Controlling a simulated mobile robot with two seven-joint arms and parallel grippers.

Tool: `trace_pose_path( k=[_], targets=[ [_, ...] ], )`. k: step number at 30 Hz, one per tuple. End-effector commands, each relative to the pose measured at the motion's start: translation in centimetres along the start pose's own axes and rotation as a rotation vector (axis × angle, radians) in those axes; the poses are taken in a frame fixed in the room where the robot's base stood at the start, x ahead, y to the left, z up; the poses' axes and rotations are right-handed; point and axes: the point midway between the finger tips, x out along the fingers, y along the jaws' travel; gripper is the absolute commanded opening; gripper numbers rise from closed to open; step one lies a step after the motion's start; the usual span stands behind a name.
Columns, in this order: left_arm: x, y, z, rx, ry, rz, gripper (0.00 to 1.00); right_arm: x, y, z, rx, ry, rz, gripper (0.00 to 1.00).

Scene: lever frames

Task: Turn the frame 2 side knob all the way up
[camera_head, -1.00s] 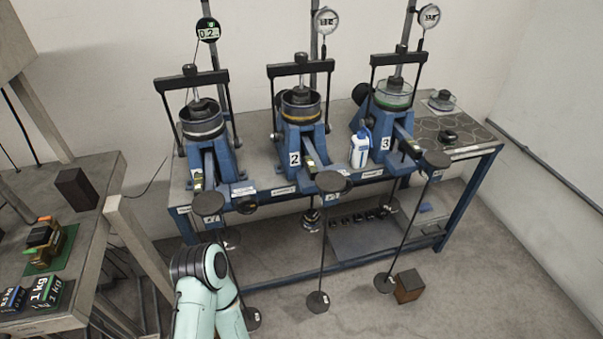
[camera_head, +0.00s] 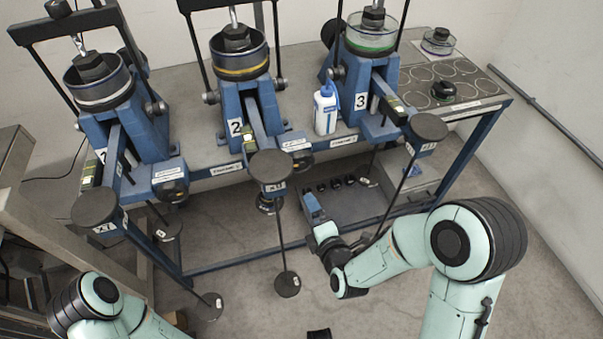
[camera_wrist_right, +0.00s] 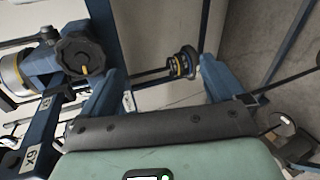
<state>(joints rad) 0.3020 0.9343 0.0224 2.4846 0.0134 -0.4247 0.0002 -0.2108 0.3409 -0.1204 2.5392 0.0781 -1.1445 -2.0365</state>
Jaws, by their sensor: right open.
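Frame 2 (camera_head: 235,127) stands in the middle of the bench, with a yellow-ringed cell on top. Its black side knob (camera_head: 303,161) is on its right, partly hidden behind the round hanger plate. In the right wrist view, the black lobed knob (camera_wrist_right: 82,55) with a yellow mark shows at upper left, beside the yellow-ringed cell. My right gripper (camera_head: 312,208) is in front of the bench, below and apart from the knob. Its two blue fingers (camera_wrist_right: 160,88) are open, with nothing held between them. My left arm shows at lower left; its gripper is out of view.
Frame 1 (camera_head: 128,120) is at left and frame 3 (camera_head: 375,85) at right. Hanger rods with round plates (camera_head: 271,166) hang before the frames. A white bottle (camera_head: 325,110) stands between frames 2 and 3. Dark weights lie on the lower shelf.

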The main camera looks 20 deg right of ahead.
Motion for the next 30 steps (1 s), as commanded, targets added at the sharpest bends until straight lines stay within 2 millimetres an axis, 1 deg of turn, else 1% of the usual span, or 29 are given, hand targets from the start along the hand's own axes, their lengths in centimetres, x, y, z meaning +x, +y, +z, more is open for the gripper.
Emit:
trace_pose_path(
  k=[1, 3, 6, 9, 13, 17, 30],
  targets=[
    [1.0, -0.3, -0.2, 0.000, 0.002, 0.000, 0.43, -0.1, 1.7, 0.0, -0.107, -0.019, 0.080, 0.96],
    [1.6, -0.4, -0.4, 0.000, 0.007, 0.001, 0.43, -0.7, 4.1, 0.3, -0.245, -0.058, 0.167, 0.96],
    [2.1, -0.6, -0.6, 0.000, 0.011, 0.002, 0.43, -1.4, 6.5, 0.6, -0.387, -0.113, 0.249, 0.96],
    [2.4, -0.6, -0.7, 0.000, 0.013, 0.002, 0.43, -1.9, 7.8, 0.8, -0.467, -0.150, 0.292, 0.96],
    [2.3, -0.6, -0.7, 0.000, 0.014, 0.002, 0.43, -1.7, 8.5, 1.0, -0.501, -0.167, 0.307, 0.96],
    [2.2, -0.6, -0.6, 0.000, 0.013, 0.002, 0.43, -0.5, 8.9, 1.1, -0.502, -0.167, 0.306, 0.96],
    [2.1, -0.6, -0.5, 0.000, 0.010, 0.001, 0.43, 5.8, 11.0, 1.6, -0.500, -0.166, 0.304, 0.96]
  ],
)
